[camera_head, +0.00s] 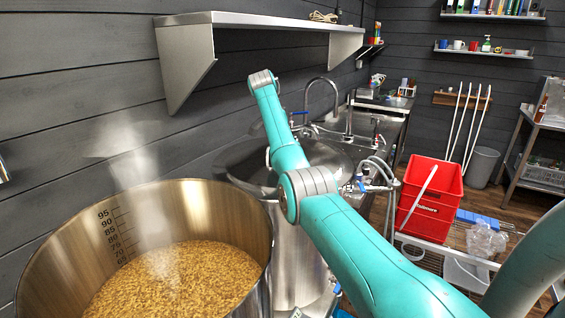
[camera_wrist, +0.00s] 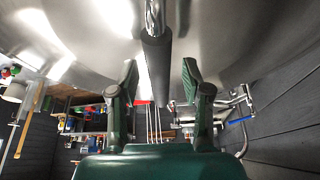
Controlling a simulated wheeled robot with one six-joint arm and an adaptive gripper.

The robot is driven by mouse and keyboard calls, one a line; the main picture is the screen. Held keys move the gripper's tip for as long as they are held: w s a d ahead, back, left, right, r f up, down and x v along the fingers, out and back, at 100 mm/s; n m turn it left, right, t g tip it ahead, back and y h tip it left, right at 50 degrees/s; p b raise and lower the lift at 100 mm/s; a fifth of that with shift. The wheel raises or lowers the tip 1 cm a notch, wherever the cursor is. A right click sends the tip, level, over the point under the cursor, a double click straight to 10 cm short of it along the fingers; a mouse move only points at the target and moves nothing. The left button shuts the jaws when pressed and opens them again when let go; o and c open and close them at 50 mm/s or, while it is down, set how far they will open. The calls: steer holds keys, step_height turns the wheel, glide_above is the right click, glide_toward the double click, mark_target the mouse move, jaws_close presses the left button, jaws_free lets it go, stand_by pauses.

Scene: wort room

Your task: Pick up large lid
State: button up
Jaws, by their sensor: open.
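The large lid (camera_head: 240,160) is a shiny steel disc on top of the metal kettle behind my arm in the head view. My arm hides part of it. In the wrist view, a broad curved steel surface (camera_wrist: 85,25) fills the top, with a dark cylindrical handle (camera_wrist: 157,62) in the middle. My gripper (camera_wrist: 159,78) is open, its two green fingers standing on either side of the handle's line with a gap at each side. I cannot tell how far the handle reaches between them. My gripper is not visible in the head view.
An open steaming pot of grain (camera_head: 175,290) stands at front left. A steel wall shelf (camera_head: 260,20) hangs above the kettle. A tap (camera_head: 322,85) and sink stand behind it. A red crate (camera_head: 430,195) and a grey bin (camera_head: 483,167) are at right.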

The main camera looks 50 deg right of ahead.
steer(key=shift+f, duration=0.25)
stand_by(0.6)
jaws_close()
steer(key=shift+r, duration=0.1)
